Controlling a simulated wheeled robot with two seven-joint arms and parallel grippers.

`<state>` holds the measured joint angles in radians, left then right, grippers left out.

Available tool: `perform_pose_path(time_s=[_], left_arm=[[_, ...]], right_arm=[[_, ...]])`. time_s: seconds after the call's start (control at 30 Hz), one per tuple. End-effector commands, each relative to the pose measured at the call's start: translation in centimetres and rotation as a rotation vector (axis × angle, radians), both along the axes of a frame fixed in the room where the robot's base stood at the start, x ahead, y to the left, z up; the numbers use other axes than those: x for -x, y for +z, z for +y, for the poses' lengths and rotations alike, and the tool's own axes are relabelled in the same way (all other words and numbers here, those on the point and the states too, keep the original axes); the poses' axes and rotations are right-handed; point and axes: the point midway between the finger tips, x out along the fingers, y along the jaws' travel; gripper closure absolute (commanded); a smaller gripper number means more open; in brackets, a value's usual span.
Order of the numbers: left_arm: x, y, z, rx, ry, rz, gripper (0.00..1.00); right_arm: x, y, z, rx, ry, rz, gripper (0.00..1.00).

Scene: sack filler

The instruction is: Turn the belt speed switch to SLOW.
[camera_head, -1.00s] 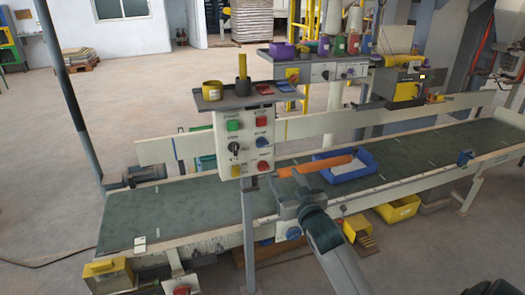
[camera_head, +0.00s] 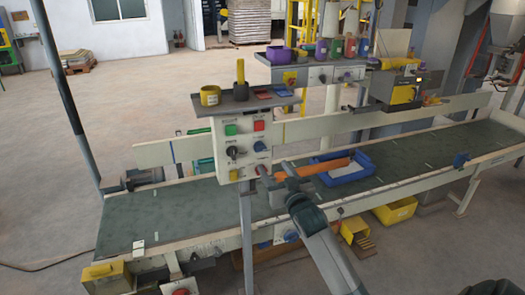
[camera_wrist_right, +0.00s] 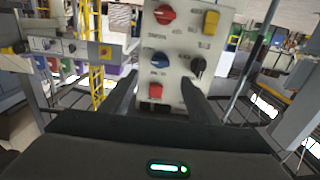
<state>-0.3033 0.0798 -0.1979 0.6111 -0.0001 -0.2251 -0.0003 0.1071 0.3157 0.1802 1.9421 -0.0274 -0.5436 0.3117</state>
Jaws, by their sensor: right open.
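The control panel (camera_head: 229,152) stands on a post in front of the belt. It carries a black selector knob (camera_head: 233,152), a blue knob (camera_head: 260,146), a green button (camera_head: 230,130) and a red button (camera_head: 258,125). The labels are too small to read, so I cannot tell which is the belt speed switch. My right gripper (camera_head: 267,171) is open and empty at the panel's lower right. In the right wrist view the panel appears upside down beyond the open fingers (camera_wrist_right: 158,92), with the blue knob (camera_wrist_right: 160,61) and black knob (camera_wrist_right: 198,66). My left gripper is out of view.
A second switch box (camera_head: 318,76) stands farther back.

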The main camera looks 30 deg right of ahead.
Motion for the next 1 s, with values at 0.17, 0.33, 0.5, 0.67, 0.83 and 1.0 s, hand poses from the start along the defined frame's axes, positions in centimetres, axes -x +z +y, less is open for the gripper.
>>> perform_pose_path(time_s=[0.17,0.33,0.5,0.67,0.83,1.0], left_arm=[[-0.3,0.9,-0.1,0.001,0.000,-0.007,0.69],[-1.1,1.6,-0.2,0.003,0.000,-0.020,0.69],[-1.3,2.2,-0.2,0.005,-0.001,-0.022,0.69],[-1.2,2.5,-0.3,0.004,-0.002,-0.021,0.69],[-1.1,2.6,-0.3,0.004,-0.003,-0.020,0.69],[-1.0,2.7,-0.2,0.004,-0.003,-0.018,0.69]], right_arm=[[-3.1,0.3,-0.7,-0.001,0.000,0.001,0.45],[-5.8,0.3,-1.4,-0.001,0.000,0.000,0.45],[-8.2,0.2,-2.0,-0.001,0.000,0.001,0.45],[-10.0,0.1,-2.4,-0.001,0.000,0.001,0.45],[-11.0,0.0,-2.6,0.000,0.001,0.000,0.45],[-11.3,0.0,-2.7,0.000,0.000,0.001,0.45]])
